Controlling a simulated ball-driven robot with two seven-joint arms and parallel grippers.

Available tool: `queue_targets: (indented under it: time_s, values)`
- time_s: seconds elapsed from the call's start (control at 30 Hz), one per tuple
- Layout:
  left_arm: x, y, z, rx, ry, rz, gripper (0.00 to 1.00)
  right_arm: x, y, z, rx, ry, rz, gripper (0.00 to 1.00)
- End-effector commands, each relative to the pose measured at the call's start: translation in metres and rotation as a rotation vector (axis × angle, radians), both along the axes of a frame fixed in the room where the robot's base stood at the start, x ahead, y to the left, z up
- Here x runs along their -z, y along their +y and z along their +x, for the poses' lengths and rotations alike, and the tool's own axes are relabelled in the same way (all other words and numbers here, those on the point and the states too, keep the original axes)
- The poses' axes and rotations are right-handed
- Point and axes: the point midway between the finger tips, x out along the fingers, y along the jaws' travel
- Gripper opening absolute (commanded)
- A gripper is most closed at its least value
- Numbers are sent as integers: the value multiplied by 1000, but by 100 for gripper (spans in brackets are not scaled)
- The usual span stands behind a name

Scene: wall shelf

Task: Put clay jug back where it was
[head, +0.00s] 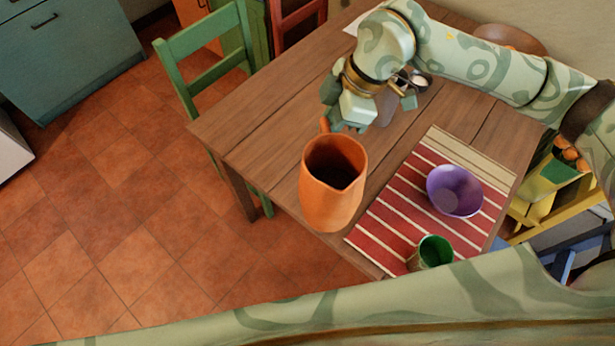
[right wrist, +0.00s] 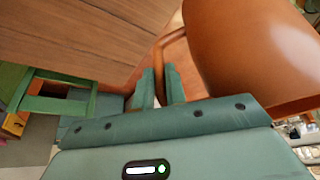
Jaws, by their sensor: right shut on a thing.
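The orange clay jug (head: 333,190) is in the head view, over the near left edge of the wooden table (head: 270,120). Its open mouth faces up and looks dark inside. My right gripper (head: 335,122) is behind the jug, shut on its handle. In the right wrist view the fingers (right wrist: 160,88) close around the orange handle (right wrist: 172,50), and the jug body (right wrist: 255,55) fills the upper right. The jug appears held above the tabletop; its clearance is hard to judge. My left gripper is not in view.
A red striped mat (head: 395,215) bears a purple bowl (head: 455,190) and a green cup (head: 436,251), right of the jug. A brown dish (head: 510,38) is at the back. A green chair (head: 205,45) stands left of the table, a yellow one (head: 560,205) right. The table's left part is clear.

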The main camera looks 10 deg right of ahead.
Motion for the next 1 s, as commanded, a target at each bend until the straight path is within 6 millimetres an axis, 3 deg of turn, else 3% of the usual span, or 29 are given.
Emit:
queue_targets:
  time_s: [0.17, 0.5, 0.7, 1.0]
  values:
    - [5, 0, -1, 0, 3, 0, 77, 2, -6, 5, 34, -1, 2, 0]
    - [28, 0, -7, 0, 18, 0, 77, 40, -26, 83, 37, 1, 3, 0]
    - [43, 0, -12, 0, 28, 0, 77, 77, -32, 111, 33, 3, 3, 0]
    - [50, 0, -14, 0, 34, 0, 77, 93, -37, 127, 30, 0, 3, 0]
